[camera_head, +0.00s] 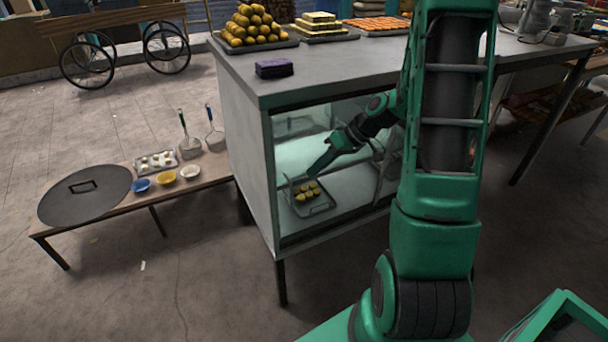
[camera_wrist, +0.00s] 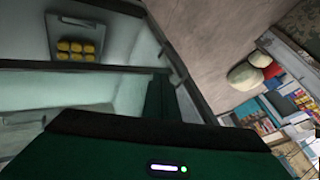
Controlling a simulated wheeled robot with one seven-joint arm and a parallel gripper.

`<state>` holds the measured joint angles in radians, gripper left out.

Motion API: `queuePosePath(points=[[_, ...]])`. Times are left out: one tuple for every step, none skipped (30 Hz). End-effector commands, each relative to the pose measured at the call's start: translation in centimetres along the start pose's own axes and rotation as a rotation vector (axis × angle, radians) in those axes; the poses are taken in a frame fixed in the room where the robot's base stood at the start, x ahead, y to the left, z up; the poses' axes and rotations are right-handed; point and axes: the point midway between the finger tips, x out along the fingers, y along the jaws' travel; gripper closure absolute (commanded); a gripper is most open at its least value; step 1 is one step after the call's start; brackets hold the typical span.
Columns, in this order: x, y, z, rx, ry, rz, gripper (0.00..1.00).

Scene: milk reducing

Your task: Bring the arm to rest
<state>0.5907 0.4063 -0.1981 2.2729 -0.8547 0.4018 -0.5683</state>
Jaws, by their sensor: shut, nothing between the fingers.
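My gripper (camera_head: 316,170) is at the end of my green and black arm, by the open front of the grey glass-sided cabinet (camera_head: 246,150). It points down and left, and in the head view it overlaps the cabinet interior just above a metal tray (camera_head: 318,209) holding several yellow pieces (camera_head: 307,190). Its fingers look closed and hold nothing. In the wrist view, the dark green gripper body (camera_wrist: 150,150) fills the bottom, and the tray (camera_wrist: 62,20) with its yellow pieces (camera_wrist: 76,50) shows at upper left, apart from the gripper.
The cabinet top carries stacked yellow food (camera_head: 253,25) and a purple block (camera_head: 274,68). A low wooden bench (camera_head: 110,208) at left holds a round dark lid (camera_head: 85,194), small bowls and a tray. The cabinet's frame edges are close to my arm. Floor at left is open.

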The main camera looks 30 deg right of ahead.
Motion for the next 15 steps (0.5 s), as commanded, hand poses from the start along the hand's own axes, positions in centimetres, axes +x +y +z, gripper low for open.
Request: queuePosePath(points=[[-1.1, 0.2, -0.1, 0.001, 0.003, 0.006, 1.0], [-1.7, 0.2, -0.1, 0.001, 0.003, 0.007, 1.0], [-2.4, 0.1, -0.1, 0.001, 0.003, 0.006, 1.0], [-3.0, 0.1, -0.1, 0.0, 0.002, 0.006, 1.0], [-3.5, 0.1, -0.1, -0.001, 0.003, 0.006, 1.0], [-4.2, 0.1, -0.1, -0.001, 0.002, 0.005, 1.0], [-4.7, 0.1, -0.1, -0.001, 0.002, 0.006, 1.0], [-5.1, 0.0, -0.1, -0.002, 0.001, 0.005, 1.0], [-5.6, 0.0, -0.2, -0.003, 0.001, 0.005, 1.0], [-6.0, -0.1, -0.2, -0.004, 0.001, 0.004, 1.0], [-6.3, -0.1, -0.2, -0.003, 0.0, 0.004, 1.0], [-6.6, -0.1, -0.2, -0.003, 0.0, 0.004, 1.0], [-6.8, -0.1, -0.2, -0.003, 0.0, 0.004, 1.0], [-7.0, -0.1, -0.2, -0.003, -0.001, 0.004, 1.0], [-7.2, -0.1, -0.2, -0.003, -0.001, 0.003, 1.0]])
